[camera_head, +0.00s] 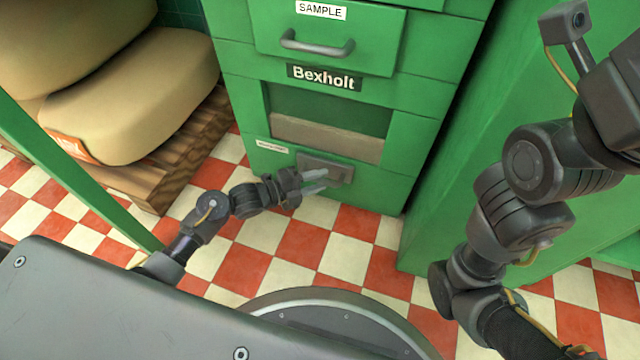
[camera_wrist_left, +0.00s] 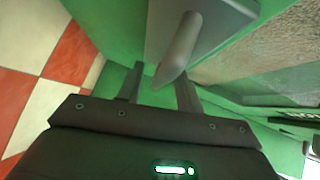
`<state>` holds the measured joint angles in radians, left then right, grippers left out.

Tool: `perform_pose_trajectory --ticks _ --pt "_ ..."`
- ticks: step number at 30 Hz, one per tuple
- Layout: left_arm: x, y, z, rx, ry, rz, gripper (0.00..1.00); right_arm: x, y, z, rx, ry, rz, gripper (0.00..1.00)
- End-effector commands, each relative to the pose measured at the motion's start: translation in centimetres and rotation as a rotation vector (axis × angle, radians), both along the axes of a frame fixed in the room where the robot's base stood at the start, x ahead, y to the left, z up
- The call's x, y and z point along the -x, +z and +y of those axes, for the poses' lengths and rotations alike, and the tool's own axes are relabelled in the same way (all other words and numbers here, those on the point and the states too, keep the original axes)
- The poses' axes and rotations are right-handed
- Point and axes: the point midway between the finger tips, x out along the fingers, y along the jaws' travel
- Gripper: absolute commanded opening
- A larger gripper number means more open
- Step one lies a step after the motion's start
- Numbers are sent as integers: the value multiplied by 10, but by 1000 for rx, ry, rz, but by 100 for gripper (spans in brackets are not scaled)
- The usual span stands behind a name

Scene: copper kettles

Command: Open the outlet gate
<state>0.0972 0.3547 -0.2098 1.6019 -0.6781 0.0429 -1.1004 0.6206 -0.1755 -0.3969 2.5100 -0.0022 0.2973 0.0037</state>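The outlet gate is a grey metal plate (camera_head: 338,165) low on the green Bexholt cabinet, below the recessed window. A rounded grey lever (camera_wrist_left: 178,48) sticks out from the plate in the left wrist view. My left gripper (camera_head: 322,181) is at the plate in the head view, its two fingers apart. In the left wrist view its fingers (camera_wrist_left: 160,76) stand on either side of the lever's tip, with gaps visible. Whether a finger touches the lever is unclear. My right arm shows at the right of the head view, but its gripper is out of frame.
The sample drawer (camera_head: 328,36) with a bar handle is above, shut. Full sacks (camera_head: 135,95) lie on a wooden pallet (camera_head: 192,135) at left. A green panel (camera_head: 490,110) stands at right. The checkered floor (camera_head: 345,258) in front of the cabinet is clear.

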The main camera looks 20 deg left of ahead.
Motion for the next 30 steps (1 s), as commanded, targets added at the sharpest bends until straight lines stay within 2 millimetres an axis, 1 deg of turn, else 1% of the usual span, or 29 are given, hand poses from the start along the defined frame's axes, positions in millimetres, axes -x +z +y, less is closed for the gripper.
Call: perform_pose_trajectory --ticks 1,3,12,13,14,21,28,30 --pt "-3 -2 -3 0 0 -1 36 0 -4 0 -1 0 0 0" --pt "-5 -2 -6 -1 0 -1 36 0 -5 0 -3 1 1 0" --pt "-7 -1 -8 -1 0 1 36 0 -5 -1 -4 0 2 0" --pt "-7 -1 -8 -1 0 1 35 0 -5 -1 -4 0 2 0" --pt "-7 -1 -8 -1 0 1 31 0 -5 -1 -4 0 2 0" --pt "-7 -1 -7 -1 0 1 0 0 -5 -1 -4 0 2 0" --pt "-6 -1 -7 -1 0 1 0 0 -5 -1 -4 0 2 0" --pt "-2 1 -7 -2 1 2 0 0 0 -1 -3 0 1 0"
